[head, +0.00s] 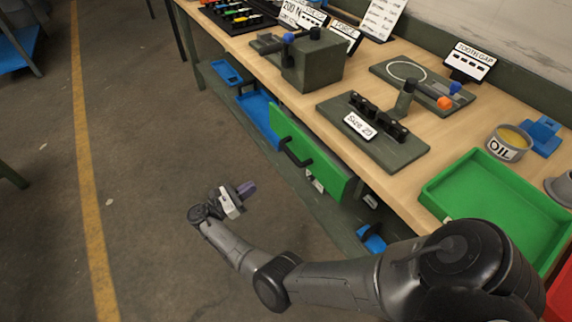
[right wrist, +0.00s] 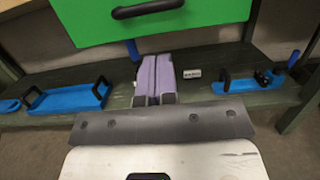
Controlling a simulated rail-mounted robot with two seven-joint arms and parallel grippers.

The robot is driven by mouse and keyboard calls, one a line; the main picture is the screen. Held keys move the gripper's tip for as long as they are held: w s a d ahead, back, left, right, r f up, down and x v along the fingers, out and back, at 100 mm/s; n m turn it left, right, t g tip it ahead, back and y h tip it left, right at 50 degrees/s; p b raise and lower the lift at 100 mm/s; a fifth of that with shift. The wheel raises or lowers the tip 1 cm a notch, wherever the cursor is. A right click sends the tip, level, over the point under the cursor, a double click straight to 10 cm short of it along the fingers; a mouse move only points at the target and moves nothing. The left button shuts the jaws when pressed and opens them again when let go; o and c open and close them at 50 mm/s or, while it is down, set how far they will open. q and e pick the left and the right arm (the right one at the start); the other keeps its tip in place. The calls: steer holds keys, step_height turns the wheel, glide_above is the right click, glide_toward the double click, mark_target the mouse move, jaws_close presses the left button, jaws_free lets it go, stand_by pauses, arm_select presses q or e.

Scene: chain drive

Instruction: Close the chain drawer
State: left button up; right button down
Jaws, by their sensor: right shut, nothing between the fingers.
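The drawer has a green front (head: 325,163) with a black bar handle (head: 296,153), below the front edge of the workbench in the head view. I cannot tell how far the drawer stands out, and its inside is hidden. In the right wrist view the green front (right wrist: 210,14) and handle (right wrist: 147,9) fill the top of the picture. My right gripper (head: 247,188) is shut and empty, out over the floor in front of the drawer and apart from it. Its purple-grey fingers (right wrist: 155,72) show together below the handle in the right wrist view. My left gripper is not in view.
Blue trays (right wrist: 68,98) lie on the lower shelf (right wrist: 110,92) beneath the drawer. The floor (head: 150,170) in front is clear.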

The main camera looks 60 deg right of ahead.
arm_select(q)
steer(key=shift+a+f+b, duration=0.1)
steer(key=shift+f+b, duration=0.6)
arm_select(e)
steer(key=x, duration=1.4)
